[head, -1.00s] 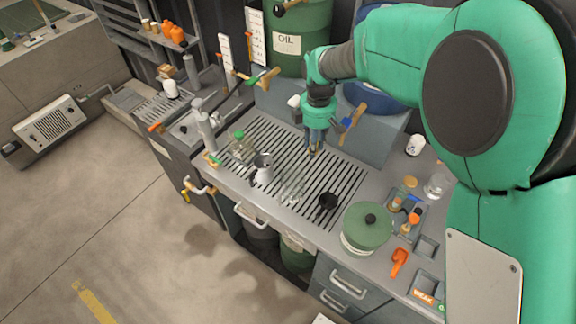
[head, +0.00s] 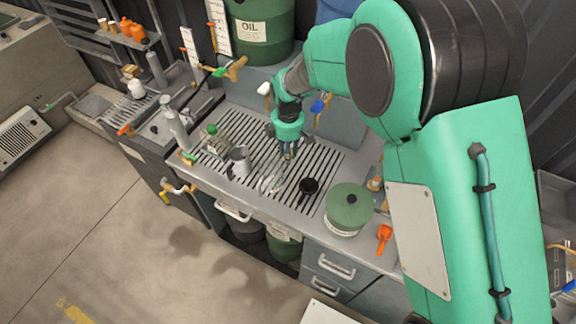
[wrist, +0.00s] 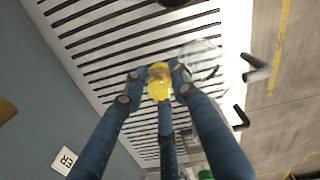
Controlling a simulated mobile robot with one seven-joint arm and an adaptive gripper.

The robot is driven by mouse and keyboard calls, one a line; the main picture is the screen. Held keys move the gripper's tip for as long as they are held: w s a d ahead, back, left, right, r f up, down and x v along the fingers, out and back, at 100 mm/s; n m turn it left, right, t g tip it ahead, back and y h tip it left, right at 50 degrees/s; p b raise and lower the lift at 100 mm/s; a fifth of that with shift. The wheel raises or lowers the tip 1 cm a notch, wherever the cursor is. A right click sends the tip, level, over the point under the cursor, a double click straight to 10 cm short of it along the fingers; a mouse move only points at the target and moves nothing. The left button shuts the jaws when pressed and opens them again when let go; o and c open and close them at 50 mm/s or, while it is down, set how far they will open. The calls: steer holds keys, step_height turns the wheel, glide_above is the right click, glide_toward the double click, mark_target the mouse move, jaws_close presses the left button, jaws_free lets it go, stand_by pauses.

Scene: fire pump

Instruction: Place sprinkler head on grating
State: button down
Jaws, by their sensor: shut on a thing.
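The grating (head: 322,160) is the slatted panel set in the grey worktop, and it also fills much of the wrist view (wrist: 90,40). My gripper (head: 287,153) is over its middle, pointing down. In the wrist view my blue fingers (wrist: 157,84) are shut around a small yellow sprinkler head (wrist: 159,83). The slats lie behind it. I cannot tell whether it touches the grating. In the head view the sprinkler head is too small and hidden to make out clearly.
On the grating are a grey jug (head: 239,161), a clear glass vessel (head: 270,181), a black ladle-like thing (head: 309,186) and a green-capped bottle (head: 214,141). A green lidded pot (head: 348,207) stands at its right front. A raised grey ledge (head: 340,125) runs behind.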

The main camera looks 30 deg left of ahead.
steer(key=shift+f, duration=1.55)
steer(key=shift+f, duration=0.1)
steer(key=shift+f+b, duration=0.4)
steer(key=shift+f, duration=1.45)
steer(key=shift+f, duration=0.15)
steer(key=c, duration=1.4)
jaws_free()
step_height(320, 180, up, 12)
steer(key=shift+r+p, duration=0.15)
steer(key=shift+p, duration=0.7)
